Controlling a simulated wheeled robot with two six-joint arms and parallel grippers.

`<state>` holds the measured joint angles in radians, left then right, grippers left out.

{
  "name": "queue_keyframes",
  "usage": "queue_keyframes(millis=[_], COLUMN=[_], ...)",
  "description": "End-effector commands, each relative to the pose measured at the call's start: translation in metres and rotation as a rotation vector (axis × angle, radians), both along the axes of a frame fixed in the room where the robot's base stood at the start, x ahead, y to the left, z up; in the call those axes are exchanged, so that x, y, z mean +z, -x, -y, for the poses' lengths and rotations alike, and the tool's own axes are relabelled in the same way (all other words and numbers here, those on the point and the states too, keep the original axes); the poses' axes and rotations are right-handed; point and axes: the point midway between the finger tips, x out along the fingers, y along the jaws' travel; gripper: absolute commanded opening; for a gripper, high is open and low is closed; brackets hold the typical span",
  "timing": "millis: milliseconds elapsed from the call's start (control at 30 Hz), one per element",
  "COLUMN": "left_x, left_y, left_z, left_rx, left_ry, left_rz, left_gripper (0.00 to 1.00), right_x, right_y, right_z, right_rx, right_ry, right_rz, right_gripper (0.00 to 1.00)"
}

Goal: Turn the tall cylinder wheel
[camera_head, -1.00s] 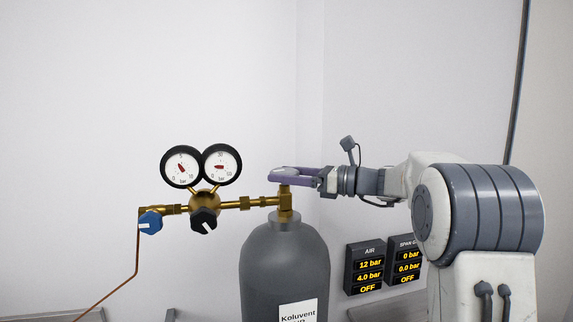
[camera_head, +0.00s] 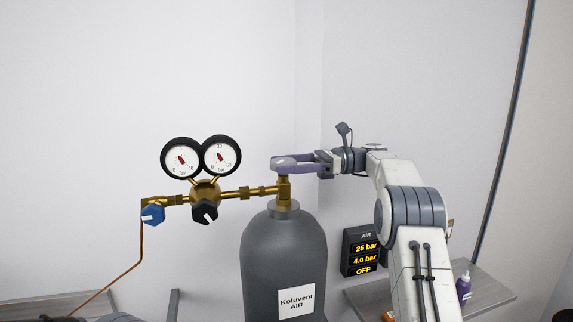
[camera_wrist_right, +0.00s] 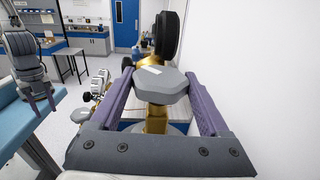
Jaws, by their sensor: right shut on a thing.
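The cylinder wheel is a grey, faceted knob (camera_wrist_right: 163,86) on the brass valve of a tall dark grey cylinder (camera_head: 282,250) labelled "Koluvent AIR". My right gripper (camera_head: 278,164) reaches it from the right. In the right wrist view its purple fingers stand on either side of the wheel, and it is shut on the wheel. A grey arm end that looks like my left gripper (camera_wrist_right: 40,105) hangs at the left of the wrist view, away from the wheel; its jaw state is unclear.
A brass regulator (camera_head: 205,194) with two round gauges, a black knob and a blue knob (camera_head: 153,214) extends left of the valve. An AIR display (camera_head: 362,253) reads 25 bar, 4.0 bar, OFF. A shelf (camera_head: 485,287) with a purple bottle stands right. The wall is close behind.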

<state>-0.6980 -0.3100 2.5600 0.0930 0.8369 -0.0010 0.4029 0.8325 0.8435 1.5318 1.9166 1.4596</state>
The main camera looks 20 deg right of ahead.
Motion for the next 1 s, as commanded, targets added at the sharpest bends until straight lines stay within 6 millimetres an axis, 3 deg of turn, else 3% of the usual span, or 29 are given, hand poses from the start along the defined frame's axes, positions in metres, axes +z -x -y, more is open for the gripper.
queue_keyframes(millis=[467, 500, 533, 1000], left_x=[0.0004, 0.0004, 0.0004, 0.0002], left_y=[0.0, 0.0, 0.0, 0.0], left_z=[0.0, 0.0, 0.0, 0.0], left_rx=[0.0, 0.0, 0.0, 0.0], left_ry=[0.0, 0.0, 0.0, 0.0], left_rz=[0.0, 0.0, 0.0, 0.0], left_gripper=[0.49, 0.49, 0.49, 0.49], right_x=[0.0024, 0.0024, 0.0024, 0.001], right_y=[0.0, 0.0, 0.0, 0.0], right_z=[-0.0011, -0.0011, -0.0011, -0.0004], right_rx=[0.012, 0.012, 0.012, 0.009], right_ry=[-0.003, -0.003, -0.003, -0.001], right_rz=[0.004, 0.004, 0.004, 0.001], right_gripper=[0.24, 0.87, 0.99, 1.0])
